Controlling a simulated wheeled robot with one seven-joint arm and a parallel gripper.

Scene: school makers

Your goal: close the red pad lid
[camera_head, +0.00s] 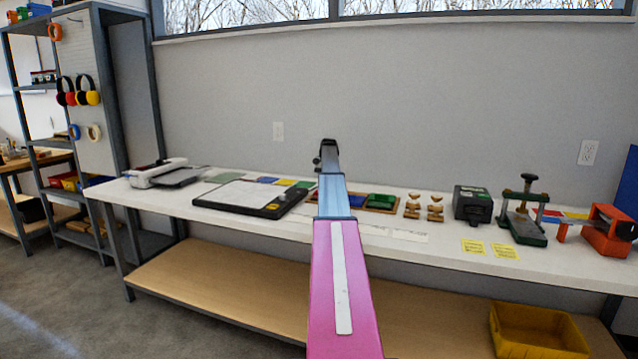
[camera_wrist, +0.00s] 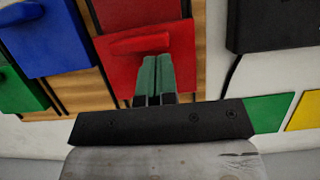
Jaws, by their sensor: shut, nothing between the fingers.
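The red pad lid (camera_wrist: 178,42) shows in the wrist view, with a raised red grip (camera_wrist: 140,43) across it. A second red part (camera_wrist: 135,12) lies just beyond it, and a dark gap shows between them. I cannot tell the lid's exact angle. My gripper (camera_wrist: 157,60) is shut and empty, its green fingertips over the lid's near part, just below the grip. I cannot tell whether they touch.
A blue pad (camera_wrist: 45,38) and a green pad (camera_wrist: 18,90) sit beside the red one in the wooden tray (camera_head: 400,209).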

